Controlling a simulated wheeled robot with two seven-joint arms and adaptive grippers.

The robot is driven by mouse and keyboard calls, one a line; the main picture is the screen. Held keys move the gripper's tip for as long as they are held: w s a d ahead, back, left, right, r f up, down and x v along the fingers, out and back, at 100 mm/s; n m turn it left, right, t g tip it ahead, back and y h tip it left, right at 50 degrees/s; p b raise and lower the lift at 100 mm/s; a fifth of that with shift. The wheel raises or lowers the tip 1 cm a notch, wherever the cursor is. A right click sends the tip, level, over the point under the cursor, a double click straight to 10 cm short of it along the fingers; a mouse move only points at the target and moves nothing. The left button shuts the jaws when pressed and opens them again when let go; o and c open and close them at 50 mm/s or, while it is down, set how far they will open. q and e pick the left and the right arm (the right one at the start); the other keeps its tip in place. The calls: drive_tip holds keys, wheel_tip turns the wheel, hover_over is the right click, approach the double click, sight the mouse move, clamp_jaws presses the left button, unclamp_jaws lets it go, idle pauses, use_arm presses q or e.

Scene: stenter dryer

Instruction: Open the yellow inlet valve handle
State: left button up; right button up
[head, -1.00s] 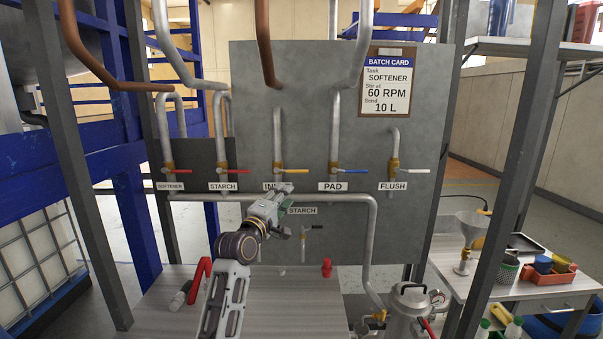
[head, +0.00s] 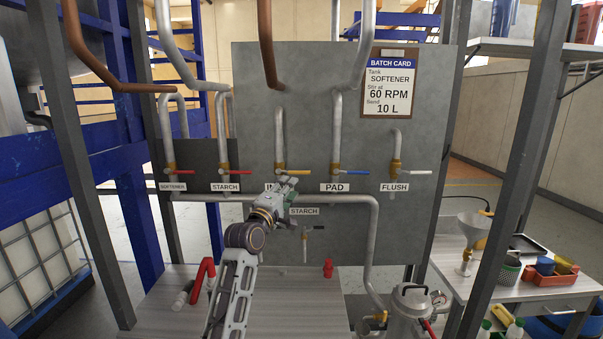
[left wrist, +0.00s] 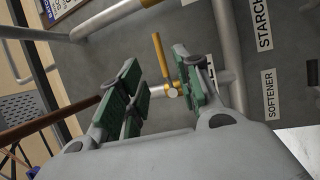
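The yellow inlet valve handle (head: 298,172) sticks out to the right from its brass valve body on the vertical pipe, above the partly hidden inlet label. In the left wrist view the yellow handle (left wrist: 160,55) and its brass valve lie between and beyond the fingertips. My left gripper (head: 288,184) is just below the handle in the head view. In the left wrist view its green-padded fingers (left wrist: 155,85) are spread open with nothing held; contact with the handle cannot be told. My right gripper is not in view.
Red softener (head: 190,172) and starch (head: 240,172) handles are to the left; blue pad (head: 356,172) and white flush (head: 422,172) handles are to the right. A horizontal pipe (head: 335,198) runs below. A batch card (head: 388,85) hangs on the panel (head: 330,120).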

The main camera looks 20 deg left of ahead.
sight(301, 173)
use_arm(q)
drive_tip(key=shift+p+x, duration=1.4)
drive_tip(key=shift+x, duration=4.25)
clamp_jaws()
